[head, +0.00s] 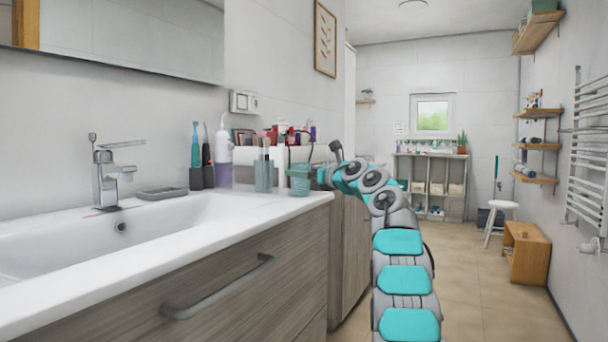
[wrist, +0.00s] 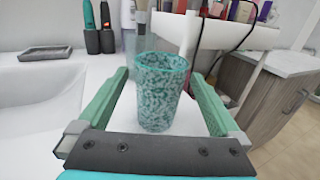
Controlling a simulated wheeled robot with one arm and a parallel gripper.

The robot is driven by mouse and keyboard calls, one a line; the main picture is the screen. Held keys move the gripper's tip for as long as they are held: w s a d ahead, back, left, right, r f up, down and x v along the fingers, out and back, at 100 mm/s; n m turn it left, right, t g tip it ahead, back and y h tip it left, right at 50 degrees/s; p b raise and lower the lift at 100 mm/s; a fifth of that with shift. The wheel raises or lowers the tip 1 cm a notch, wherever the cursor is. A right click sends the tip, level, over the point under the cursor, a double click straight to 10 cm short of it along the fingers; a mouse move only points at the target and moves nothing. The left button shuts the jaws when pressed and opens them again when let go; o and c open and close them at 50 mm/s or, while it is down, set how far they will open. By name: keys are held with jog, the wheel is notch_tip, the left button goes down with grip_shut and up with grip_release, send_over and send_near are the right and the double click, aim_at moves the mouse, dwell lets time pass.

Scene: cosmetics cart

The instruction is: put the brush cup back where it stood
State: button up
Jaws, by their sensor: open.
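A teal speckled cup (wrist: 161,95) stands upright between the fingers of my gripper (wrist: 158,78) in the wrist view. It looks empty, and its base appears to be on the white counter. The fingers are open, one on each side, with a visible gap at least on the left. In the head view the teal cup (head: 300,183) is near the counter's right end, with my gripper (head: 313,176) at it. A clear greenish cup holding brushes (head: 265,174) stands just left of it. I cannot tell for sure which cup is the brush cup.
A sink (head: 150,230) and soap dish (head: 162,192) lie to the left. Toothbrushes in dark holders (head: 201,176) and a white-purple bottle (head: 223,155) stand at the wall. Behind is a white cart (wrist: 220,32) with cosmetics and a hanging cable. The counter's right edge is close.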

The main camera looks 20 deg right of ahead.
jog(key=shift+r, duration=0.1)
jog(key=shift+r, duration=0.15)
jog(key=b+v, duration=0.6)
jog(key=v, duration=0.6)
